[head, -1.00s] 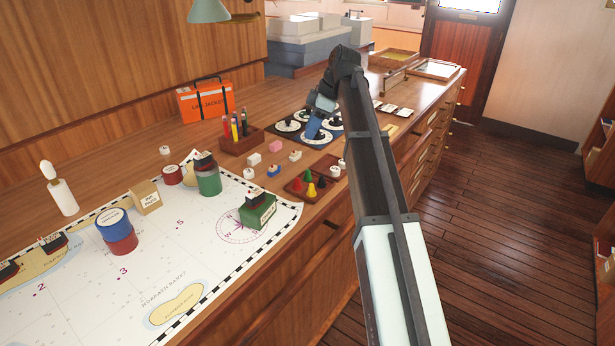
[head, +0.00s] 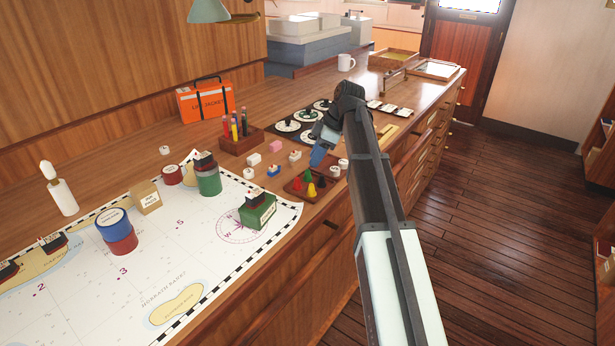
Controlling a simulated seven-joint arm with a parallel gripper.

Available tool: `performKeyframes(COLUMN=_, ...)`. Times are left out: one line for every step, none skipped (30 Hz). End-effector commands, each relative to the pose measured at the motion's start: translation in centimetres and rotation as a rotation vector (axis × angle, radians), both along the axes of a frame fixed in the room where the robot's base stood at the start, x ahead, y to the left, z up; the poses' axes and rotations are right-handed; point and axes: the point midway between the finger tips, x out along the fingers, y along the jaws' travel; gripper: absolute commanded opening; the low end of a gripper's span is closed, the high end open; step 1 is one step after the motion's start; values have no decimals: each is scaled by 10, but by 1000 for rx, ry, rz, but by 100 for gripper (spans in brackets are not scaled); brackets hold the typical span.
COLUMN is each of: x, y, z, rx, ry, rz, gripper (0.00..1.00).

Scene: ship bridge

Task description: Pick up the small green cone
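The small green cone (head: 309,174) stands at the back of a small brown tray (head: 291,188) on the wooden counter. A yellow cone (head: 296,183), a red cone (head: 311,190) and a dark cone (head: 321,182) stand close around it in the same tray. My gripper (head: 316,163), with a blue finger part showing, is just above and behind the green cone, seemingly apart from it. Its fingertips are too small and overlapped to show whether it is open or shut.
White labelled pieces (head: 335,171) sit at the tray's right end, beside my arm. Small blocks (head: 275,147) lie to the left. A pen holder (head: 241,139) and round dials (head: 288,126) stand behind. A chart (head: 190,280) with ship models covers the near left.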

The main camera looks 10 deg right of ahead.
Motion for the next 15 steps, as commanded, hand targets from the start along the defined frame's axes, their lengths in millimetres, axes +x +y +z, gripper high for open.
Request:
performKeyframes(x=0, y=1, z=-1, rx=0, ry=0, rz=0, gripper=33)
performKeyframes(x=0, y=1, z=-2, rx=0, ry=0, rz=0, gripper=33)
performKeyframes(x=0, y=2, z=-3, rx=0, ry=0, rz=0, gripper=33)
performKeyframes(x=0, y=2, z=-5, rx=0, ry=0, rz=0, gripper=33)
performKeyframes(x=0, y=3, z=-7, rx=0, ry=0, rz=0, gripper=33)
performKeyframes(x=-1, y=5, z=-10, rx=0, ry=0, rz=0, gripper=33)
performKeyframes(x=-1, y=6, z=-14, rx=0, ry=0, rz=0, gripper=33)
performKeyframes(x=-1, y=7, z=-17, rx=0, ry=1, rz=0, gripper=33)
performKeyframes(x=-2, y=9, z=-22, rx=0, ry=2, rz=1, gripper=33)
performKeyframes(x=-2, y=11, z=-26, rx=0, ry=2, rz=1, gripper=33)
performKeyframes(x=-2, y=13, z=-29, rx=0, ry=1, rz=0, gripper=33)
performKeyframes(x=-1, y=15, z=-34, rx=0, ry=1, rz=0, gripper=33)
performKeyframes(x=-1, y=16, z=-38, rx=0, ry=1, rz=0, gripper=33)
performKeyframes(x=0, y=18, z=-41, rx=0, ry=1, rz=-1, gripper=33)
performKeyframes(x=0, y=19, z=-45, rx=0, ry=1, rz=-1, gripper=33)
